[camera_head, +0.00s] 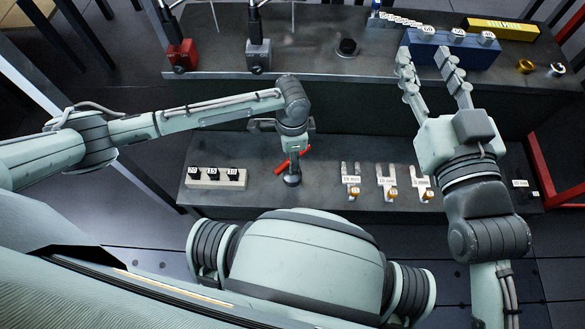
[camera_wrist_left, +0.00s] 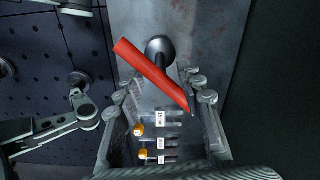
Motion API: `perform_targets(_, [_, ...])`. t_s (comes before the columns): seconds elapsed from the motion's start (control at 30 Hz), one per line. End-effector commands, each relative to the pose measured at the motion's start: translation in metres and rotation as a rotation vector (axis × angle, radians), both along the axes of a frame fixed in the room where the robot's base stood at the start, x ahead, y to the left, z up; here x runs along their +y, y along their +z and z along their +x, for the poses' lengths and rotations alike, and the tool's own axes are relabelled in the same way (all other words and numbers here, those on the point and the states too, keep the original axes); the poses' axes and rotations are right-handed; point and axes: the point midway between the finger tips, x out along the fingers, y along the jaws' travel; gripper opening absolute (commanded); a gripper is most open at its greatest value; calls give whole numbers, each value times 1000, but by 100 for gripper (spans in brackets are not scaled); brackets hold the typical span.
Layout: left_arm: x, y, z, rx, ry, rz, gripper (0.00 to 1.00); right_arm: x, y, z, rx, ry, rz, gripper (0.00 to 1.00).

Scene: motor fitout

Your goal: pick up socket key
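The socket key (camera_wrist_left: 150,72), by its look, is a red bar handle over a dark round metal end (camera_wrist_left: 160,50). In the head view its red handle (camera_head: 283,166) shows below my left gripper (camera_head: 291,148), on the lower shelf. In the left wrist view my left gripper (camera_wrist_left: 163,92) is open, with a finger on each side. The red handle lies slanted across the gap between them; I cannot tell whether it touches a finger. My right gripper (camera_head: 434,72) is open and empty, its fingers pointing to the blue block (camera_head: 465,53) on the upper table.
Several labelled forked holders (camera_head: 386,182) stand right of the key on the lower shelf (camera_head: 330,202). A pale block with dark sockets (camera_head: 216,184) stands to its left. The upper table (camera_head: 300,62) carries red and grey stands, a black knob (camera_head: 347,47) and a yellow box (camera_head: 500,29).

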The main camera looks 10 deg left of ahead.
Motion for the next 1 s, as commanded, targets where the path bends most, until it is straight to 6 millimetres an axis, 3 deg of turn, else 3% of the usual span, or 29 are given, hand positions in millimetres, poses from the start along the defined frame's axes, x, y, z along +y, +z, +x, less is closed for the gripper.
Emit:
perform_targets(0.17, [0,-14,-1,1,0,1,38,7,14,-2,-69,14,35,40])
perform_targets(0.5, [0,-56,0,0,0,0,38,20,68,-18,-317,50,158,40])
perform_targets(0.83, [0,-61,0,-1,-1,-1,38,21,77,-21,-351,54,176,40])
perform_targets(1.0, [0,-61,0,-1,0,-1,18,21,77,-21,-350,54,174,40])
